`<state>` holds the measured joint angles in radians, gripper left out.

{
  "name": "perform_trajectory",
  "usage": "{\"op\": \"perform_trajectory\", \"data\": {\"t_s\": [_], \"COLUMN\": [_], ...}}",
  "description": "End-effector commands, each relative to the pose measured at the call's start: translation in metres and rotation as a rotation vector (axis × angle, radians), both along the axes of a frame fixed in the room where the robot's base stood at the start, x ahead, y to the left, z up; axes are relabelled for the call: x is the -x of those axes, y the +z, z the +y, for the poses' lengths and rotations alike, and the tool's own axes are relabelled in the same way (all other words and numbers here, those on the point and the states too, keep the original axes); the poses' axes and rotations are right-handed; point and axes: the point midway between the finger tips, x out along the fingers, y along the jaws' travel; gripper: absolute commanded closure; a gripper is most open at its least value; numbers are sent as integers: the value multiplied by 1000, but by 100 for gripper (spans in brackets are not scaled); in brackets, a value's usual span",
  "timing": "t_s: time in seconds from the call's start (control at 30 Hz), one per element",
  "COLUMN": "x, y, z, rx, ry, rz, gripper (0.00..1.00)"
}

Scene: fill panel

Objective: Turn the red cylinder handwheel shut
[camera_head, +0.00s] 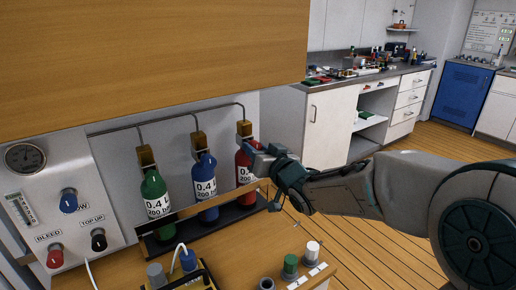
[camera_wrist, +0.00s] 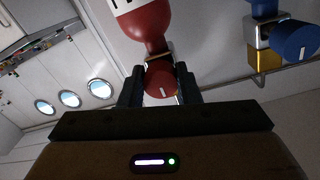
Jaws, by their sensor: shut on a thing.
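The red cylinder (camera_head: 243,168) stands at the right end of the rack, beside the blue cylinder (camera_head: 204,184) and the green cylinder (camera_head: 155,200). In the head view its handwheel is hidden behind my gripper (camera_head: 255,147). In the wrist view the red handwheel (camera_wrist: 161,80), with a white mark line, sits between the two dark fingers of my gripper (camera_wrist: 160,88). The gripper is shut on the handwheel. The red cylinder's body also shows in the wrist view (camera_wrist: 146,25), above the wheel. The blue handwheel (camera_wrist: 297,39) is to the right, apart from the fingers.
A panel with a gauge (camera_head: 25,157) and knobs is at the left. A wooden overhang (camera_head: 150,60) is above the cylinders. A yellow-and-black device (camera_head: 183,280) and several capped bottles (camera_head: 290,264) stand on the bench in front. Open floor lies to the right.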

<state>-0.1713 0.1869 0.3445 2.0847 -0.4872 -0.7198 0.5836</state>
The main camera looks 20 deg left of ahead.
Motion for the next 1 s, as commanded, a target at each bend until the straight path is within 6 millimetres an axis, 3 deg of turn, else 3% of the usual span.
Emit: {"op": "perform_trajectory", "data": {"t_s": [0.33,0.37,0.43,0.77,1.0], "x": [1,1,1,1,20], "y": [-1,-1,-1,0,1], "z": [2,2,2,-2,-24], "rx": [-3,-3,-3,-2,-1], "ry": [4,3,3,-1,-5], "rz": [5,5,4,2,2], "gripper": [93,68,49,49,49]}}
